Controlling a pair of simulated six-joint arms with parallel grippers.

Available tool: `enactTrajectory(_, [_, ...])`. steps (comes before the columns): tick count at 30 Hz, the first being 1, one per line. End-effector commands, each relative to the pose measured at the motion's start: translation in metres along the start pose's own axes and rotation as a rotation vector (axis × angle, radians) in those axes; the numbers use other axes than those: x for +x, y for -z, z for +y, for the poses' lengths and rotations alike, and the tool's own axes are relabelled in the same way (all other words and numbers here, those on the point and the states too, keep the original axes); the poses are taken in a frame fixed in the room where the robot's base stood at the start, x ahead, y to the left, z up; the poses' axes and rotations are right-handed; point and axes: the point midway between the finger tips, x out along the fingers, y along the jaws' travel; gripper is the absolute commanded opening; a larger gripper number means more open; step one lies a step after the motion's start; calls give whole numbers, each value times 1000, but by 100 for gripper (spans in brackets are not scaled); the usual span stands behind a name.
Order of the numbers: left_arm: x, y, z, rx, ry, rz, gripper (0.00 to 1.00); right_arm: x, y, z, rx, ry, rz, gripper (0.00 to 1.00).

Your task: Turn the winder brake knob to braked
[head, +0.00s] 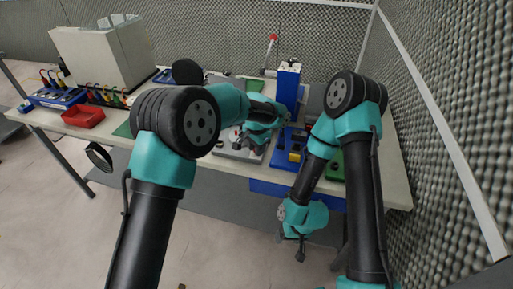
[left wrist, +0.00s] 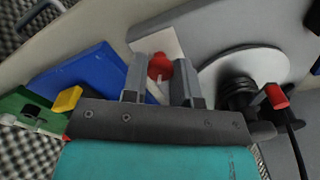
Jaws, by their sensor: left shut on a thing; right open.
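The red brake knob (left wrist: 158,67) shows between the two fingers of my left gripper (left wrist: 160,85) in the left wrist view. My left gripper is shut on it. A pale plate (left wrist: 158,42) lies behind the knob. The winder's pale disc (left wrist: 240,64) with a black hub stands to the right, and a red-ended part (left wrist: 276,97) is in front of it. In the head view my left gripper (head: 242,142) is over the grey unit on the table, and the arm hides most of the knob area. My right gripper (head: 298,238) hangs open and empty below the table's front edge.
A blue fixture (head: 288,152) with a yellow block stands right of my left gripper, beneath a blue column (head: 288,86). A green board (head: 335,168) lies farther right. A red tray (head: 83,115) and a beige box (head: 103,52) are at left. Foam walls enclose the back and right.

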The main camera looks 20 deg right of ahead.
Motion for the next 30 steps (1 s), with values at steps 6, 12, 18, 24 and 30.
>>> enactTrajectory(6, [1, -1, 0, 170, -1, -2, 3, 0, 0, 0, 0, 0, 0, 67])
enactTrajectory(12, [1, -1, 0, 269, -2, -2, 3, 0, 0, 0, 0, 0, 0, 67])
enactTrajectory(18, [1, -1, 0, 314, -2, -3, 3, 0, 0, 0, 0, 0, 0, 67])
enactTrajectory(24, [1, -1, 0, 321, -2, -3, 3, 0, 0, 0, 0, 0, 0, 67])
enactTrajectory(30, [1, -1, 0, 320, -2, -3, 3, 0, 0, 0, 0, 0, 0, 67])
